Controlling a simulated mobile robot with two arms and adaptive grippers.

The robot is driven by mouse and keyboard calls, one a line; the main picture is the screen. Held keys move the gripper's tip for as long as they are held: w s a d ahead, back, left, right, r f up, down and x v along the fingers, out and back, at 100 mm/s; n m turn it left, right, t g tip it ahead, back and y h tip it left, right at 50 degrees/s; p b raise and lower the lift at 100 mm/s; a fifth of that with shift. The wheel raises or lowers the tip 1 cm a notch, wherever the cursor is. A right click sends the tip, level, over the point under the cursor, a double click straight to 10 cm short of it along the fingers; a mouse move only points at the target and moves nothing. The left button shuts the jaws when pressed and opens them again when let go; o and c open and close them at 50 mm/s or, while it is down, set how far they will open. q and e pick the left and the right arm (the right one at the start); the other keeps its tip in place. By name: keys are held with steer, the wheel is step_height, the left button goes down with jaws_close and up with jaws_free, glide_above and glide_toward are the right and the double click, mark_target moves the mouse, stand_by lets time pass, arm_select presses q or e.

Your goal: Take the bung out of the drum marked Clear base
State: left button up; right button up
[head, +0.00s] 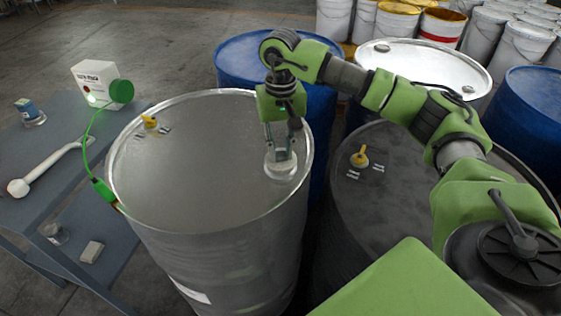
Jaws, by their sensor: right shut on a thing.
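A bare steel drum (200,230) stands in the middle, with a small white label on its lower side that is too small to read. A pale round bung (281,168) is at the right side of its lid. My right gripper (281,152) comes down from above and is shut on the bung. The gripper partly covers the bung, so I cannot tell whether it sits in its hole or is lifted. I cannot read which drum is marked Clear base. My left gripper is not in view.
The lid also has a yellow fitting (149,121). A green clamp (104,191) grips its left rim, its cable running to a white box (97,80). A grey table (50,130) stands left. A black drum (400,190) and blue drum (240,60) crowd the steel one.

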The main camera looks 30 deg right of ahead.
mark_target(280, 154)
steer(key=shift+r+p, duration=0.85)
steer(key=shift+r, duration=0.65)
step_height(280, 154, up, 5)
steer(key=p, duration=0.3)
